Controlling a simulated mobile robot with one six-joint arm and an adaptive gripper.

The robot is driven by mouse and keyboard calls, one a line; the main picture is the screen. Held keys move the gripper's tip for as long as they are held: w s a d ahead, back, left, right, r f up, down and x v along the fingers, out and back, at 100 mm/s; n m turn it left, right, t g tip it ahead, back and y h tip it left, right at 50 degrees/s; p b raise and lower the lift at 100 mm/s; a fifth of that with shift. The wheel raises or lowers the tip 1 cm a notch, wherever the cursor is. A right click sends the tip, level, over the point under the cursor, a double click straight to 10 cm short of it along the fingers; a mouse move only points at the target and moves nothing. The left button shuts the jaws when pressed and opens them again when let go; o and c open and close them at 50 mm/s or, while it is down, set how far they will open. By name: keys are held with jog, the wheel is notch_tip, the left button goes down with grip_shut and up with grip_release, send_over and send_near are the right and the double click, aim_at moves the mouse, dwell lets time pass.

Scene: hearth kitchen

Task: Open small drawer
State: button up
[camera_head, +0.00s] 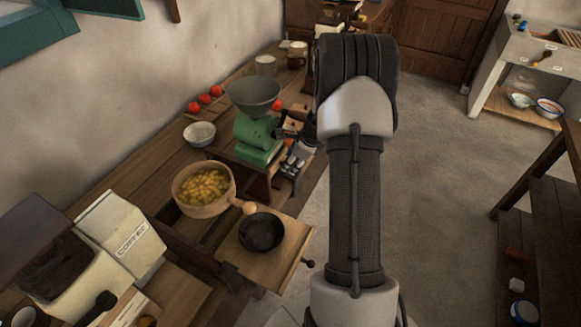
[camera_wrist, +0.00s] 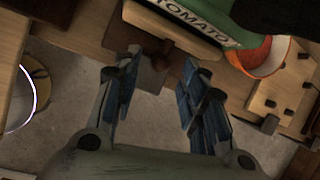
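In the wrist view, a small brown wooden front with a darker knob-like piece (camera_wrist: 163,52) lies just beyond my fingertips, under a green body marked TOMATO. I take it for the small drawer, but cannot be sure. My gripper (camera_wrist: 160,75) is open, its blue-padded fingers spread apart with nothing visibly held between them. In the head view, my gripper (camera_head: 293,160) is beside the table edge, right of the green machine (camera_head: 258,137). A grey funnel bowl (camera_head: 254,92) tops that machine. My arm hides part of the area.
A wooden board or drawer (camera_head: 284,262) with a dark pan (camera_head: 261,233) juts from the table's near edge. A pot of yellow food (camera_head: 203,190) and a white bowl (camera_head: 199,134) stand left of the machine. Open floor (camera_head: 430,180) lies right of my arm.

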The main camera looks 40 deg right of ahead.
jog(key=shift+x, duration=1.05)
grip_shut()
